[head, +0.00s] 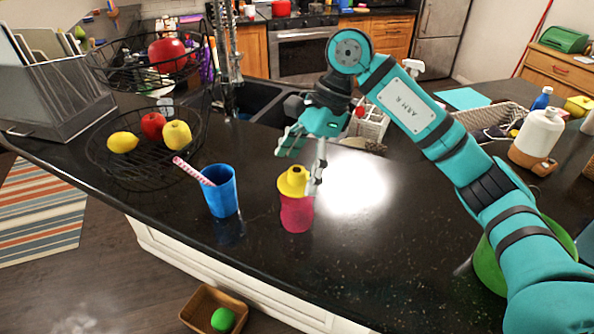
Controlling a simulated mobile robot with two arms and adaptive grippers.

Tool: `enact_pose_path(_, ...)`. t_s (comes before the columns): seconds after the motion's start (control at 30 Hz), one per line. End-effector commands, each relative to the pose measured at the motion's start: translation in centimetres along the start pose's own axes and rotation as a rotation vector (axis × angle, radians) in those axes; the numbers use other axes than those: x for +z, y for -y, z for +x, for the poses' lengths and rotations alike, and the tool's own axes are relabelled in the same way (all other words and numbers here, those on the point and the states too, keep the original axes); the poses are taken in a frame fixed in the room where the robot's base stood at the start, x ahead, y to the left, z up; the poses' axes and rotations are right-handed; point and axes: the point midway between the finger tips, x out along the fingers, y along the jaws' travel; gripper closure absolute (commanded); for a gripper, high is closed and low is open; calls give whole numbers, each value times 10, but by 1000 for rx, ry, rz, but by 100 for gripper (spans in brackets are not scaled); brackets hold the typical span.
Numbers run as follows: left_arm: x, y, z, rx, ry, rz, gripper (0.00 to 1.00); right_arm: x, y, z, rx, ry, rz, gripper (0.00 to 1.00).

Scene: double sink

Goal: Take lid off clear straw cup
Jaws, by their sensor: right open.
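A pink cup (296,214) stands upright on the dark counter, with a yellow lid (293,181) on top. A blue cup (219,191) stands to its left, with a red-and-white striped straw (194,171) leaning out to the left. I see no plainly clear cup. My right gripper (301,168) is open just above and behind the yellow lid. One finger reaches down along the lid's right side, and the other is raised to the upper left. I cannot tell whether the finger touches the lid. My left gripper is not in view.
A two-tier wire fruit basket (146,145) stands left of the cups. The sink (262,104) lies behind, with a white rack (371,122) beside it. A soap dispenser (540,134) and a green bowl (492,264) are at the right. The counter's front middle is clear.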

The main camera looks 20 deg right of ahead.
Motion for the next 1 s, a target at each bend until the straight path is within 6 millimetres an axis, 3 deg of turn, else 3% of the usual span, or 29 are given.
enact_pose_path(0.13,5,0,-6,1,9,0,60,0,0,12,0,0,-1,8)
enact_pose_path(0.37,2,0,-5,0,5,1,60,0,0,14,-1,0,-1,8)
enact_pose_path(0.77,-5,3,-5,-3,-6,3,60,0,0,14,-1,0,-1,60)
enact_pose_path(1.0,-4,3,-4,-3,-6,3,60,0,0,14,-1,0,-2,60)
